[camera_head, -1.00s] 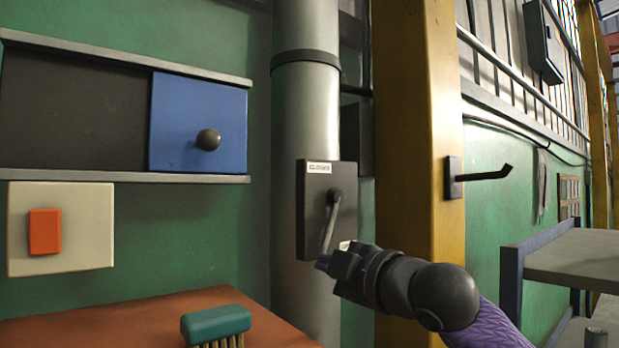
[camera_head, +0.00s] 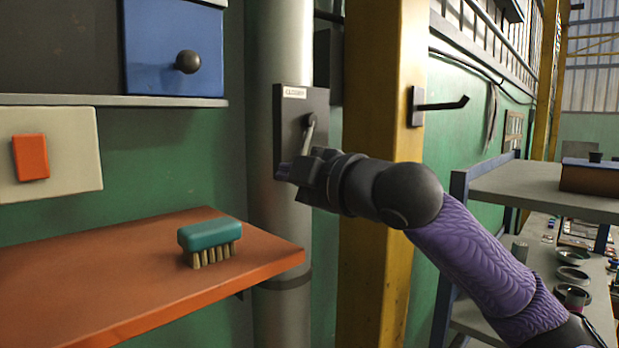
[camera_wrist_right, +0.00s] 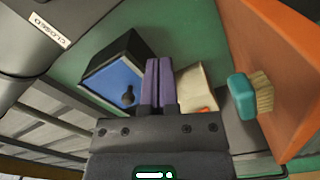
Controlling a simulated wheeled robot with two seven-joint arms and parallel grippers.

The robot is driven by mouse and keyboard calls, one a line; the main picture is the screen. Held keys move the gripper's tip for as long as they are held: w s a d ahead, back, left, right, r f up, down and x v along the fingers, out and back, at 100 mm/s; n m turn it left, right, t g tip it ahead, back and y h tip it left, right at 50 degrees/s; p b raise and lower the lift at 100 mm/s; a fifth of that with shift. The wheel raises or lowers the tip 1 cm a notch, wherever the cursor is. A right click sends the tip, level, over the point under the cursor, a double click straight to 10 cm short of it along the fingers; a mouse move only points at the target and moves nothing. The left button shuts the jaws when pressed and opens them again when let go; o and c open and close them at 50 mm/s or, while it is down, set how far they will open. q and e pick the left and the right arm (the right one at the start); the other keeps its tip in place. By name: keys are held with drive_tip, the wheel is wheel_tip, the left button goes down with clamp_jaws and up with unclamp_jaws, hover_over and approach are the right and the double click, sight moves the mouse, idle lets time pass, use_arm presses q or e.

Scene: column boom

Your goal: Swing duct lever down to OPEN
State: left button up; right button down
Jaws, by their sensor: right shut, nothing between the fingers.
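The duct lever (camera_head: 308,134) is a thin grey handle on a dark plate (camera_head: 291,106) fixed to the grey duct (camera_head: 262,216). It hangs from its dark pivot, pointing down and slightly left; its lower end is hidden behind my right gripper. A white label reading CLOSED (camera_head: 294,92) is at the plate's top; it also shows in the right wrist view (camera_wrist_right: 48,30). My right gripper (camera_head: 284,172) is shut and empty, in front of the plate's lower edge. Its purple fingers (camera_wrist_right: 159,66) are together in the wrist view; I cannot tell whether they touch the lever. My left gripper is not in view.
An orange shelf (camera_head: 130,285) with a teal brush (camera_head: 210,240) stands to the lower left. A blue sliding panel (camera_head: 174,42) and an orange switch (camera_head: 31,157) are on the wall. A yellow column (camera_head: 385,130) with a black hook (camera_head: 440,105) is right of the duct.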

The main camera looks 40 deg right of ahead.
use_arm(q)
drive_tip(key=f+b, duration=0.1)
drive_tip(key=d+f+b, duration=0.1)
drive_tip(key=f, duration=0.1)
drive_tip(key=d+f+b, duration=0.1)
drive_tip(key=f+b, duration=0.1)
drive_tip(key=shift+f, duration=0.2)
use_arm(e)
drive_tip(key=s+d, duration=0.2)
drive_tip(key=s, duration=0.4)
drive_tip(key=shift+d+f, duration=0.2)
drive_tip(key=shift+a, duration=0.1)
